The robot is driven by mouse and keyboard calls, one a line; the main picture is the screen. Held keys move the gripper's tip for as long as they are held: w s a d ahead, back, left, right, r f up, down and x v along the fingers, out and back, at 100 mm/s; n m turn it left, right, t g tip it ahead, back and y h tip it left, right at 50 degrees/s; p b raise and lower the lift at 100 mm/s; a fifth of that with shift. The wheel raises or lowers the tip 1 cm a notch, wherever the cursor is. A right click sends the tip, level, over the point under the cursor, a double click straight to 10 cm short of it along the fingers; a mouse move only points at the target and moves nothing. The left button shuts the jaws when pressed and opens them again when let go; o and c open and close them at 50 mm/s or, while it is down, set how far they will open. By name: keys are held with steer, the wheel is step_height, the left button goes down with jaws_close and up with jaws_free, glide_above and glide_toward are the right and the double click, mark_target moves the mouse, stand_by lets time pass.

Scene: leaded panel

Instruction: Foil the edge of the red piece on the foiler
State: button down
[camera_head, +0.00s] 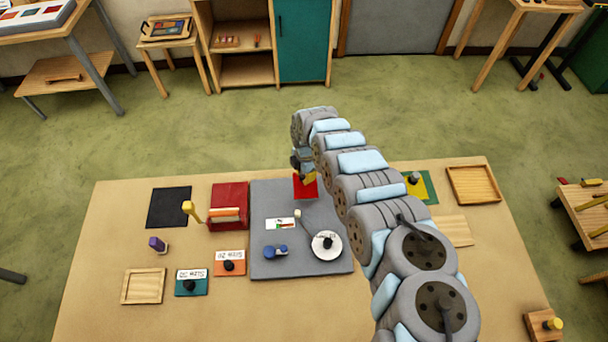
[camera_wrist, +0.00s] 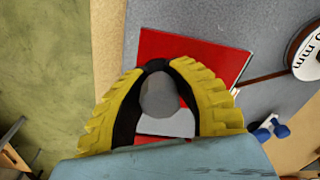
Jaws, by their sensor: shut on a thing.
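The red piece (camera_head: 306,188) is a flat red square at the back of the grey foiler board (camera_head: 262,205). It also shows in the wrist view (camera_wrist: 205,58), under my fingers. My gripper (camera_head: 303,170) is shut on a grey knob (camera_wrist: 159,96) that stands over the red piece; its yellow fingers sit either side. I cannot tell whether the piece touches the board or hangs just above it. The board carries a white reel (camera_head: 327,244) with a dark hub, a thin arm, a small colored label (camera_head: 281,224) and a blue roller part (camera_head: 275,251). My fingers hide part of the piece.
A red box (camera_head: 229,198), black mat (camera_head: 169,207) and purple-topped object (camera_head: 158,244) stand left. Orange (camera_head: 230,263) and teal (camera_head: 191,283) knobbed plates lie in front. A yellow-green piece (camera_head: 425,188) and wooden tray (camera_head: 473,185) are right. My arm covers the table's right middle.

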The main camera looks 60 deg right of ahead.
mark_target(289, 193)
steer(key=shift+f+b, duration=2)
steer(key=shift+f, duration=0.7)
steer(key=shift+f, duration=0.3)
steer(key=shift+s+a+p, duration=0.4)
steer(key=shift+a+p, duration=0.35)
steer(key=shift+p, duration=0.6)
stand_by(0.7)
steer(key=shift+w+a, duration=0.1)
steer(key=shift+w+a, duration=0.15)
steer(key=shift+w, duration=0.15)
steer(key=shift+w+a+b, duration=0.15)
steer(key=shift+w+a, duration=0.2)
steer(key=shift+w, duration=0.2)
steer(key=shift+w+a+b, duration=0.15)
steer(key=shift+w+a, duration=0.15)
steer(key=shift+w, duration=0.2)
stand_by(0.7)
steer(key=shift+w+a, duration=0.15)
steer(key=shift+w, duration=0.15)
steer(key=shift+w+a, duration=0.3)
steer(key=shift+w, duration=0.3)
